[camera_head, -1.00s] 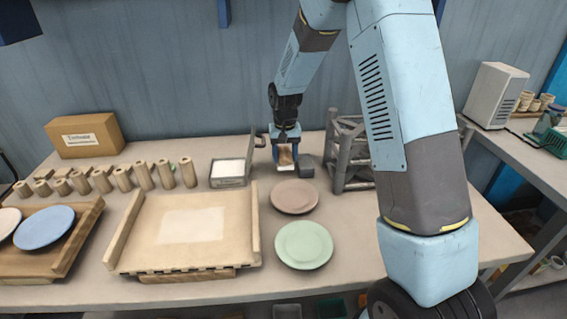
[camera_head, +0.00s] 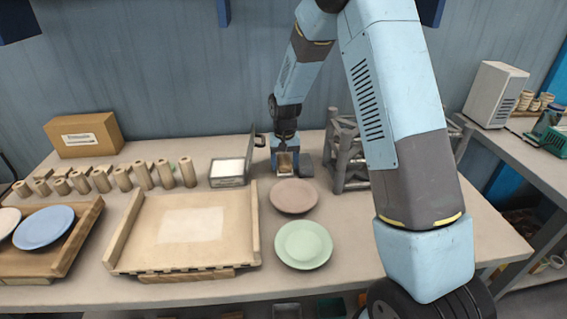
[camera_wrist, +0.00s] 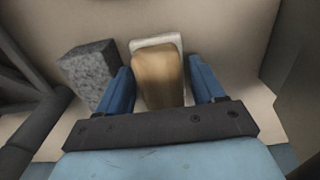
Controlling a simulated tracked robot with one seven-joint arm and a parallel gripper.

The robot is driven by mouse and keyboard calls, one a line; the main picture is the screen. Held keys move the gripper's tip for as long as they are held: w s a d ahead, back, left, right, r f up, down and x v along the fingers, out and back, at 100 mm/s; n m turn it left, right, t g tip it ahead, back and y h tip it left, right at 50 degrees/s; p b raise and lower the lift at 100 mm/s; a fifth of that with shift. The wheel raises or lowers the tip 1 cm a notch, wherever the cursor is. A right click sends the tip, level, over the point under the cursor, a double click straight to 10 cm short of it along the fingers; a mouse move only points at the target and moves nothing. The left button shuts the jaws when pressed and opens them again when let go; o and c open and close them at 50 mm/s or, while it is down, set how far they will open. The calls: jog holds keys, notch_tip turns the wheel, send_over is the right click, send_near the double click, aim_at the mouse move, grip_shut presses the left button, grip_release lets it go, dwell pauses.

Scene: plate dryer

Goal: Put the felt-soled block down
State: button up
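The felt-soled block (camera_wrist: 160,78) is tan with a pale sole at its far end in the wrist view. It sits between the two blue fingers of my gripper (camera_wrist: 162,85), which look shut on its sides. In the head view the block (camera_head: 286,161) shows between the fingers of my gripper (camera_head: 286,168), low at the back of the table (camera_head: 345,235). Whether the sole touches the table top is hard to tell.
A grey block (camera_wrist: 90,72) stands close beside my gripper; it also shows in the head view (camera_head: 306,166). A grey rack (camera_head: 345,160) is to the right, an open box (camera_head: 228,181) to the left. A brown plate (camera_head: 294,196) and a green plate (camera_head: 303,245) lie in front.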

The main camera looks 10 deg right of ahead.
aim_at(285, 160)
jog(key=shift+r, duration=0.1)
notch_tip(285, 160, up, 11)
jog(key=s+d+r+t, duration=0.1)
jog(key=s+d+r, duration=0.25)
jog(key=r, duration=0.25)
jog(key=s+d+r, duration=0.2)
jog(key=s+r, duration=0.2)
jog(key=r, duration=0.1)
jog(key=s+d+r+t, duration=0.1)
jog(key=s+d+r, duration=0.2)
jog(key=s, duration=0.6)
jog(key=s+d+r+t, duration=0.2)
jog(key=s+d+r, duration=0.1)
jog(key=s, duration=0.5)
jog(key=s+d+r+t, duration=0.1)
jog(key=s+d+r, duration=0.2)
jog(key=s, duration=0.6)
jog(key=shift+s+t, duration=0.3)
jog(key=shift+c, duration=0.2)
